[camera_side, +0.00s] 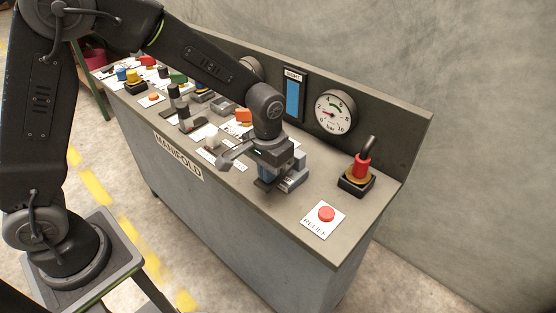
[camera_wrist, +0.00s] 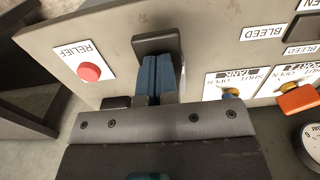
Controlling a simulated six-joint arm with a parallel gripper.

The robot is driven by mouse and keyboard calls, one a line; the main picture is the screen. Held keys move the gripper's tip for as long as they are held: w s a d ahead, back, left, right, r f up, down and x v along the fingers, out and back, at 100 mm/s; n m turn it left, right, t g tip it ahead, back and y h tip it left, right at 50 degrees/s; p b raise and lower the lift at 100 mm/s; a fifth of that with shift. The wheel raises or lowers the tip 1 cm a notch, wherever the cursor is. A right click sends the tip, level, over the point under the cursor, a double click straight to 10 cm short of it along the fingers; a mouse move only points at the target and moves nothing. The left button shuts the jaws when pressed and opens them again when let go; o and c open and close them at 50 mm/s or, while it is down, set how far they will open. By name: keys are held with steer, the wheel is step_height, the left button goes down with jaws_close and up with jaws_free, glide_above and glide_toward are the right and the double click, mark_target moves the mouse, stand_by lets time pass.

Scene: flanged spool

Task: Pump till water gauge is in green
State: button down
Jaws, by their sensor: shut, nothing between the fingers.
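My gripper (camera_side: 268,184) is shut and empty, pointing down low over the panel top. Its blue fingers also show in the wrist view (camera_wrist: 157,82), in front of a dark block (camera_wrist: 157,43). I cannot tell which part is the pump.
A red RELIEF button (camera_side: 326,213) is on the front right corner, also in the wrist view (camera_wrist: 90,71). Several knobs, switches and labels crowd the left. An orange handle (camera_wrist: 299,99) is right in the wrist view.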

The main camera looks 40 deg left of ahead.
steer(key=shift+f, duration=0.25)
steer(key=shift+r, duration=4.1)
steer(key=s+a+r+t, duration=0.2)
steer(key=s+a+r, duration=0.2)
steer(key=s, duration=0.5)
steer(key=s+a+r+t, duration=0.3)
steer(key=s+a+r, duration=0.2)
steer(key=s, duration=0.4)
steer(key=shift+s+r+t, duration=0.25)
steer(key=shift+r+t, duration=0.05)
steer(key=shift+w, duration=0.1)
